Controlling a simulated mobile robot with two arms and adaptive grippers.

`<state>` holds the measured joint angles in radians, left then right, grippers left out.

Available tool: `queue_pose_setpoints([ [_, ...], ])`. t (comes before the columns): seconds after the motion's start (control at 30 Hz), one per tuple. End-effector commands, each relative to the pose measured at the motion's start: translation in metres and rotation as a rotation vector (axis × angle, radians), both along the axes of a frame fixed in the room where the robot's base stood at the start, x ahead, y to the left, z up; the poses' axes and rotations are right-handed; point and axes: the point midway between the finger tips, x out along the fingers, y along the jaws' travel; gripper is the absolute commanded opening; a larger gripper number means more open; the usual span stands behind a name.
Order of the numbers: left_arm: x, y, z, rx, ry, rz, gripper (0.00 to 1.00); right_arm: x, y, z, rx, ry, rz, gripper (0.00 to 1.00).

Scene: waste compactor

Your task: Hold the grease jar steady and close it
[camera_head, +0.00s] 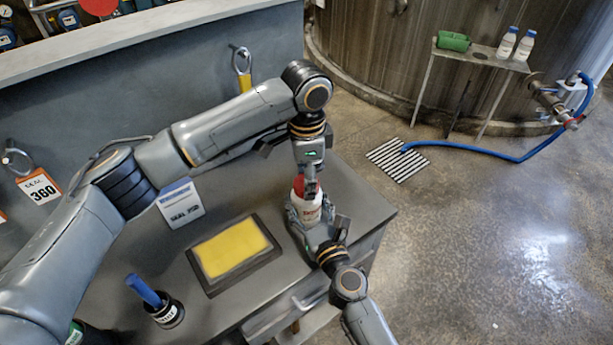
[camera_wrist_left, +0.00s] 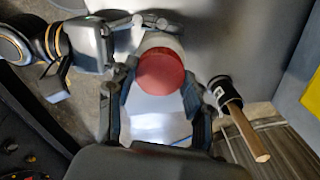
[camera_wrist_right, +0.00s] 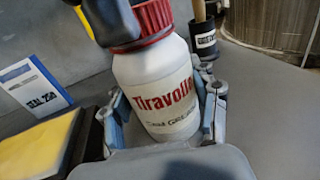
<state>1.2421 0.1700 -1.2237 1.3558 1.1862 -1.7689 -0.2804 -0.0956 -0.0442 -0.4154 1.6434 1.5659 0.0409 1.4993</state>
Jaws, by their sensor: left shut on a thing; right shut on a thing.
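The grease jar is a white bottle with red lettering (camera_wrist_right: 160,95); it stands upright on the grey workbench, and its body also shows in the head view (camera_head: 308,212). Its red ribbed lid (camera_wrist_right: 153,22) sits on top of the jar; whether it is fully tight cannot be told. My right gripper (camera_head: 314,222) is shut around the jar's body from the front. My left gripper (camera_head: 309,184) reaches down from above and is shut on the lid. In the left wrist view, the lid (camera_wrist_left: 160,72) lies between the left fingers, which partly hide it in the head view.
A yellow pad in a dark tray (camera_head: 232,252) lies left of the jar. A white-and-blue card (camera_head: 180,203) stands behind it. A cup with a blue-handled tool (camera_head: 168,312) is front left. A cup with a wooden handle (camera_wrist_left: 222,92) stands near the jar.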

Motion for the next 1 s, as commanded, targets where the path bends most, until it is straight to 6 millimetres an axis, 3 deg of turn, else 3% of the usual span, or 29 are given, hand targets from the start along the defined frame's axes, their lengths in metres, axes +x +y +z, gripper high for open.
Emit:
queue_pose_setpoints([
  [0.23, 0.0002, 0.0005, -0.0007, 0.0, 0.0, -0.483, 0.13, -0.0001, -0.0001, -0.0002, 0.001, 0.0, 0.0, 0.0],
  [0.4, 0.0003, 0.0005, -0.0007, 0.0, 0.0, -0.522, 0.13, -0.0001, -0.0001, -0.0002, 0.001, 0.0, 0.0, 0.0],
  [0.43, 0.0003, 0.0005, -0.0007, 0.0, 0.0, -0.521, 0.53, -0.0001, -0.0001, -0.0002, 0.001, 0.0, 0.0, 0.0],
  [0.57, 0.0002, 0.0005, -0.0006, 0.0, 0.0, -0.521, 0.77, -0.0001, -0.0001, -0.0002, 0.001, 0.0, 0.0, 0.0],
  [0.87, 0.0003, 0.0003, -0.0001, 0.0, 0.0, -0.52, 0.77, -0.0001, 0.0, -0.0002, 0.001, 0.0, 0.0, 0.0],
  [1.0, 0.0006, -0.0001, 0.009, 0.0, -0.002, -0.52, 0.77, -0.0001, 0.0, -0.0001, 0.001, 0.0, 0.0, 0.0],
])
